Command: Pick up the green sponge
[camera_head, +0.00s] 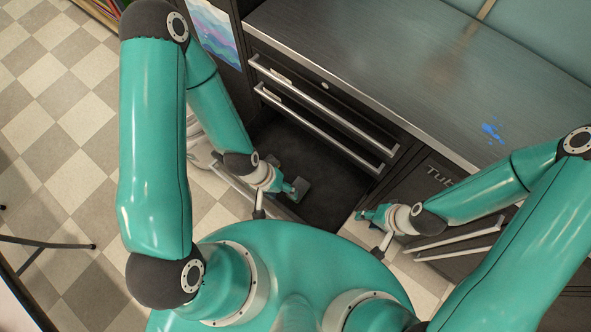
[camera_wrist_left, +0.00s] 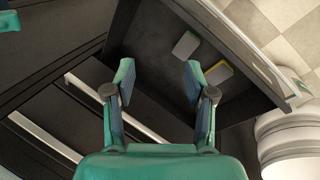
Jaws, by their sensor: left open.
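My left gripper (camera_head: 289,190) is over the open dark drawer (camera_head: 330,195). In the left wrist view the left gripper (camera_wrist_left: 158,84) is open, with nothing between its fingers. Two small block-shaped sponges lie apart on the drawer floor beyond the fingertips. The other is a greyish sponge (camera_wrist_left: 218,73) with a yellow-green edge, close to the right finger in the picture. Dim light makes it unclear which is the green sponge. My right gripper (camera_head: 372,214) is by the cabinet to the right; its opening is unclear.
The drawer's front wall (camera_wrist_left: 245,50) stands on the floor side. Shut drawers with silver handles (camera_head: 325,120) are beside the open one, under a metal worktop (camera_head: 400,75) with a blue stain (camera_head: 492,130).

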